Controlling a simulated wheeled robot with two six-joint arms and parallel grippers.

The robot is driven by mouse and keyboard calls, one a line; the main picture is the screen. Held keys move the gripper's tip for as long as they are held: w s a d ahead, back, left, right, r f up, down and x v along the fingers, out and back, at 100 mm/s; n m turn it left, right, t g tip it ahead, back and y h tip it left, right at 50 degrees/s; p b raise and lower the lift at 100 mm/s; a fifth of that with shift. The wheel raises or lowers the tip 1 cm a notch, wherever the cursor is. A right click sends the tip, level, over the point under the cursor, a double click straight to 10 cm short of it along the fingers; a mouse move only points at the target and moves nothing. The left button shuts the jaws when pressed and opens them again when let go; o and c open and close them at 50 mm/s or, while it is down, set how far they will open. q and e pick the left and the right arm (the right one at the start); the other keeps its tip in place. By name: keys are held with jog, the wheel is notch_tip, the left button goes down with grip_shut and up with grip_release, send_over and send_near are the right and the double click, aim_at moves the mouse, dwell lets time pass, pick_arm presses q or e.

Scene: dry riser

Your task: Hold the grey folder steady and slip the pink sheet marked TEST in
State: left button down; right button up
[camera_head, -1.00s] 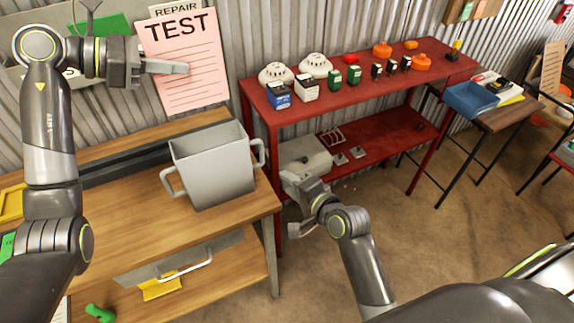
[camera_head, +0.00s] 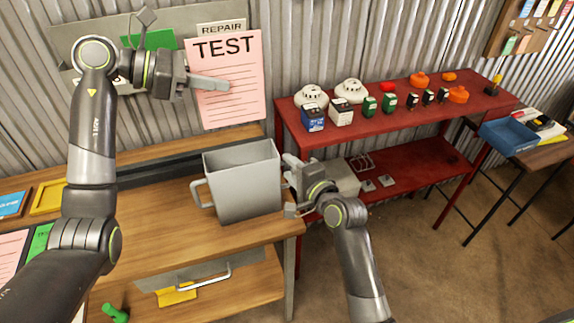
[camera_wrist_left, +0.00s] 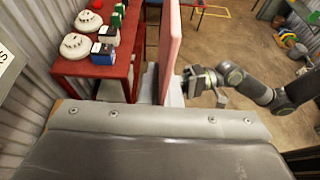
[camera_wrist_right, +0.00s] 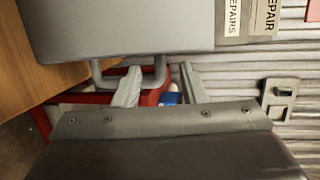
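The pink sheet (camera_head: 232,105) marked TEST hangs upright above and behind the grey folder (camera_head: 245,185), apart from it. My left gripper (camera_head: 208,84) is shut on the sheet's left edge; the left wrist view shows the sheet (camera_wrist_left: 172,45) edge-on between the fingers. The folder is a grey, open-topped holder with side handles, standing on the wooden bench. My right gripper (camera_head: 291,180) is at its right handle. In the right wrist view the fingers (camera_wrist_right: 160,88) are apart, with part of the handle (camera_wrist_right: 128,80) between them; contact is unclear.
The wooden bench (camera_head: 150,230) carries the folder near its right end. A red shelf (camera_head: 400,125) with white detectors (camera_head: 350,91) and small boxes stands to the right, close to my right gripper.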

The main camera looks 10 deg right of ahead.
jog(key=shift+x, duration=1.2)
grip_shut()
